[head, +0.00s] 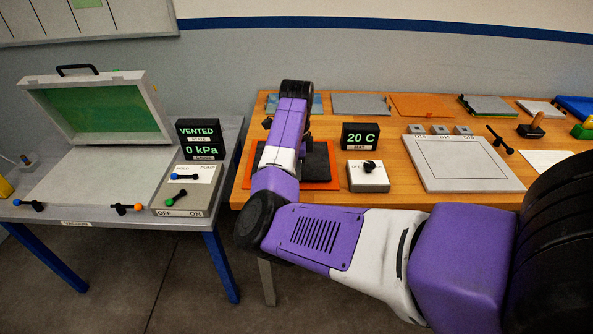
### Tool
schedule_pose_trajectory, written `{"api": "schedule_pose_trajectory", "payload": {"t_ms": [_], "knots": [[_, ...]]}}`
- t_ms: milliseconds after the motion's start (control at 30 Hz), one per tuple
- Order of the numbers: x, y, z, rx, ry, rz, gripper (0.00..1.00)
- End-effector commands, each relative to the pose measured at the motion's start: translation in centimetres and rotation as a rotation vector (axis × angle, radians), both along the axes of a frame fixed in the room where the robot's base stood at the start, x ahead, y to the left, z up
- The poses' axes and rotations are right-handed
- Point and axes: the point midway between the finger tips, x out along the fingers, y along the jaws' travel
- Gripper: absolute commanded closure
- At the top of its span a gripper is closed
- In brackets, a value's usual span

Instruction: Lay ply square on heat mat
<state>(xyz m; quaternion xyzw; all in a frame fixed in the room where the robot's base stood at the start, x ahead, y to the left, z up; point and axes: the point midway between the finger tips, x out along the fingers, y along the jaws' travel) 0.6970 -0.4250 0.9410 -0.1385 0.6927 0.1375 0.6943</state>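The orange heat mat (322,186) lies at the left end of the wooden table, partly covered by my arm. A dark, nearly black square (320,164) lies on or just above the mat, and its left part is hidden behind my arm. It may be the ply square; I cannot tell whether it is fully resting. My gripper (309,142) is mostly hidden behind my purple wrist; only a small dark part shows over the dark square. Its fingers and any grip are not clear.
A display (366,136) reads 20 C, with a knob box (368,176) before it. A white framed plate (462,182) lies right. Coloured sheets line the table's back.

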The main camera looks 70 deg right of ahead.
Motion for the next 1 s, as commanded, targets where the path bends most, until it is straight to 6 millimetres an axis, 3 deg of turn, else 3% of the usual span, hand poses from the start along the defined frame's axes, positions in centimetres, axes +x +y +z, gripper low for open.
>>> {"api": "schedule_pose_trajectory", "payload": {"t_ms": [533,833,967,1000], "knots": [[0.0,0.0,-1.8,0.001,0.001,-0.001,1.0],[0.0,0.0,-1.7,0.0,0.0,-0.001,1.0],[0.0,0.0,-1.7,0.0,0.0,0.0,0.73],[0.0,0.0,-1.7,0.0,0.0,0.0,0.71]]}}
